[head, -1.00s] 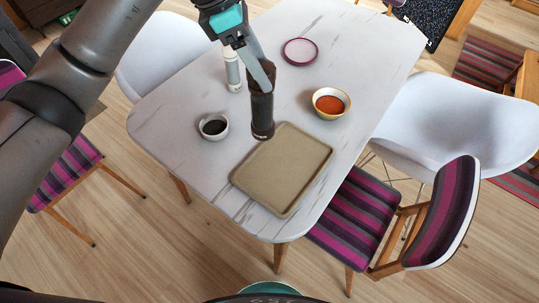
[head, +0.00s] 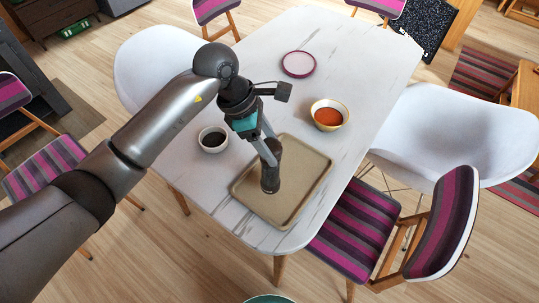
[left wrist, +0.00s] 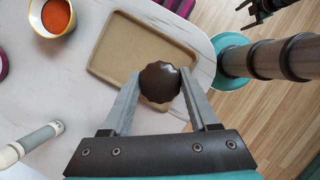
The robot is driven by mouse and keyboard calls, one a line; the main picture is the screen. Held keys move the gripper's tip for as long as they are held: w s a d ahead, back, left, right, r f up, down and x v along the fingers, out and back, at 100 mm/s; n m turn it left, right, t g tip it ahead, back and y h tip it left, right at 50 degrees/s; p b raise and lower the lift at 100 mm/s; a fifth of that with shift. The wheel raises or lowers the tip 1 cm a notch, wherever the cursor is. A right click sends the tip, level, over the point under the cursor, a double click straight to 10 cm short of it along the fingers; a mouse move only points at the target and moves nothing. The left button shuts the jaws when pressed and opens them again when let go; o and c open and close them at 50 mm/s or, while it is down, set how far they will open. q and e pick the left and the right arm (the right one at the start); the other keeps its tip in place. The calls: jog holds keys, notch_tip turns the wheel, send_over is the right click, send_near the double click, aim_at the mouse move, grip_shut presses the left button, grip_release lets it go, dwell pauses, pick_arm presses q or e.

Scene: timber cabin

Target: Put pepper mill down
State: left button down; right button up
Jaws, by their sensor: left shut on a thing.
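The dark brown pepper mill (head: 271,178) is upright over the near-left part of the tan tray (head: 309,199). Its base looks at or very close to the tray surface; I cannot tell if it touches. My left gripper (head: 270,152) is shut on the mill's upper part. In the left wrist view the mill's scalloped dark top (left wrist: 160,82) sits between the two fingers, with the tray (left wrist: 116,71) beyond it. A dark pronged shape at the top right of that view, perhaps my right gripper (left wrist: 262,9), is cut off by the edge.
On the marble-look table (head: 347,75) stand a bowl of orange-red contents (head: 329,116), a small bowl with dark liquid (head: 213,139) and a pink-rimmed plate (head: 298,64). A white-and-grey cylinder (left wrist: 38,139) shows in the left wrist view. The tray's right part is bare.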

pick_arm(q)
jog(key=shift+f, duration=2.25)
jog(key=shift+c, duration=0.8)
grip_release()
jog(key=shift+b, duration=0.3)
jog(key=v, duration=1.2)
